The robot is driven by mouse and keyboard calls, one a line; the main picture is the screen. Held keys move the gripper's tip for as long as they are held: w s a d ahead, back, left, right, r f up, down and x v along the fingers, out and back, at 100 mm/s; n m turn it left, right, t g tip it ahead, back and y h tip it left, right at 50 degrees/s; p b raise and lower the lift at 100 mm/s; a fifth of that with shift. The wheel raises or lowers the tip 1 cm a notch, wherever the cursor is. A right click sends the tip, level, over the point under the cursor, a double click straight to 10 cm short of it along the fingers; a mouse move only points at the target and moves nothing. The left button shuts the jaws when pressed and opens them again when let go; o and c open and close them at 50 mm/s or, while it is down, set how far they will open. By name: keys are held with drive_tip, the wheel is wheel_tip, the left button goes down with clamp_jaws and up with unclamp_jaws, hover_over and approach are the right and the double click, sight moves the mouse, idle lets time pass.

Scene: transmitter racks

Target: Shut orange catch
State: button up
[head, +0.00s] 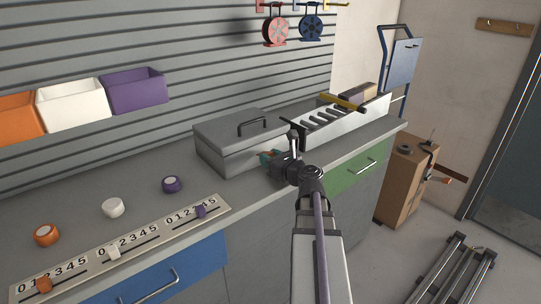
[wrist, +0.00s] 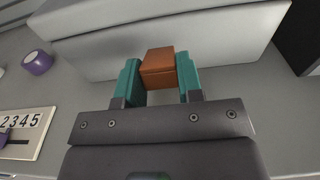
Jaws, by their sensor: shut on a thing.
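The orange catch (wrist: 158,66) is a small block at the front of the grey lidded box (head: 232,146), which also shows in the wrist view (wrist: 225,38). My gripper (wrist: 159,84) has its two teal fingers on either side of the catch and is shut on it. In the head view my gripper (head: 270,158) is at the front face of the box, near its right end, and mostly hides the catch. The box lid, with a dark handle, looks down. I cannot tell whether the catch is latched.
Right of the box stands a white slotted rack (head: 345,122) with a yellow-handled item on it. A number scale strip (head: 130,245) with sliders lies at the front left, with orange, white and purple knobs (head: 172,184) behind it.

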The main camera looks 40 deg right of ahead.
sight(266, 153)
drive_tip(key=r+g+p, duration=0.1)
drive_tip(key=g+p, duration=0.1)
drive_tip(key=p, duration=0.1)
drive_tip(key=r+g+p, duration=0.1)
drive_tip(key=p, duration=0.3)
drive_tip(key=shift+w+r+g, duration=0.35)
drive_tip(key=shift+r+g, duration=0.05)
drive_tip(key=g+p, duration=0.1)
drive_tip(key=p, duration=0.1)
drive_tip(key=g+p, duration=0.1)
drive_tip(key=shift+w+r+p, duration=0.25)
drive_tip(key=shift+w+p, duration=0.1)
drive_tip(key=shift+p, duration=0.05)
drive_tip(key=shift+w+g+p, duration=0.3)
drive_tip(key=shift+g+p, duration=0.9)
drive_tip(key=shift+p, duration=0.05)
drive_tip(key=o, duration=0.9)
drive_tip(key=shift+o, duration=0.2)
